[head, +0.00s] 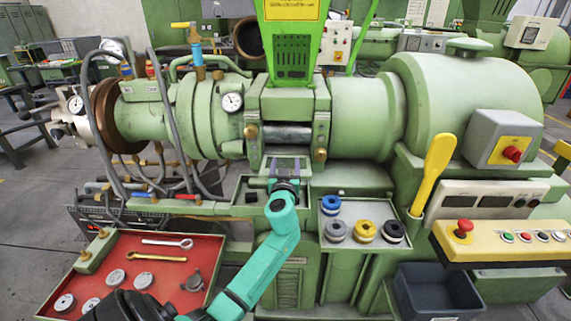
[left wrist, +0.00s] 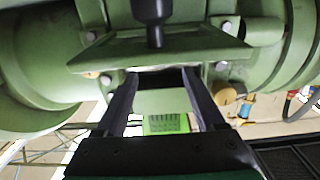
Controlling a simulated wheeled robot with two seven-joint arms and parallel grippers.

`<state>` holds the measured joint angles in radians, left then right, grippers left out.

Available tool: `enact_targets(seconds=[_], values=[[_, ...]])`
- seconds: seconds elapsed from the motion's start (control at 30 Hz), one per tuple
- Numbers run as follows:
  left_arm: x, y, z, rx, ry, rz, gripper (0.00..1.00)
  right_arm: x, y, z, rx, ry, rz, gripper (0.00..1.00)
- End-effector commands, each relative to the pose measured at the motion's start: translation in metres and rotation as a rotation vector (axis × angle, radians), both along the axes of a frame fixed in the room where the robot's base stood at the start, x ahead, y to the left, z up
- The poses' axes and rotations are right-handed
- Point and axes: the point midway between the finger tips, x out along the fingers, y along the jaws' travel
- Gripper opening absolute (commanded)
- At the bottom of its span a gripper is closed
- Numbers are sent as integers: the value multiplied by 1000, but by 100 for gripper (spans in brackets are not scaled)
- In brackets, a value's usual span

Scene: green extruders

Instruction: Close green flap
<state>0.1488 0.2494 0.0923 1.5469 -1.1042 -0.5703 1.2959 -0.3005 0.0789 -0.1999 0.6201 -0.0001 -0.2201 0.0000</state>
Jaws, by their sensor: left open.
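The green flap (head: 262,184) looks like a shallow plate below the extruder's dark feed opening (head: 286,133), and it appears to stand open. In the left wrist view a green plate (left wrist: 200,52) with a black knob (left wrist: 154,12) lies just past the fingertips. My left gripper (head: 287,163) is open and empty, its two fingers pointing at the machine in front of the flap. It also shows in the left wrist view (left wrist: 160,75), with a gap between the fingers. My arm covers part of the flap. I cannot tell whether the fingers touch it. My right gripper is not in view.
A red tray (head: 215,258) with tools lies at lower left. A rack (head: 350,212) with colored spools stands right of my arm. A yellow lever (head: 433,175), a button panel (head: 480,240) and a dark bin (head: 405,292) are at right. Hoses and pipes (head: 165,120) crowd the left.

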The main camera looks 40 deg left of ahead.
Motion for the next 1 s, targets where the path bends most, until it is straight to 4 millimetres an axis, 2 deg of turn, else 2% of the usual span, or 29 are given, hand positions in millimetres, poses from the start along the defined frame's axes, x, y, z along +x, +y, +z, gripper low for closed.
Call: enact_targets(seconds=[0.17, 0.4, 0.5, 0.63, 0.87, 0.93, 0.97, 1.0], values=[[-28, -23, -5, -5, 0, -3, 71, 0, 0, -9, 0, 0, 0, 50], [-86, -65, -7, -6, 1, -1, 71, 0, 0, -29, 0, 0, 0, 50], [-102, -77, -5, -4, 2, 0, 71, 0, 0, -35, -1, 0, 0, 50], [-112, -84, -2, -2, 1, 0, 71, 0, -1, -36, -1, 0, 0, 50], [-112, -85, 0, -1, 1, 1, 71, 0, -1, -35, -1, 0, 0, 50], [-111, -86, -4, -1, 10, -4, 44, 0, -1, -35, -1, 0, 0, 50], [-108, -87, -11, -3, 28, -13, 33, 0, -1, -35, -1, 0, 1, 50], [-102, -90, -28, -4, 70, -33, 17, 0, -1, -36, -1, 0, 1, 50]])
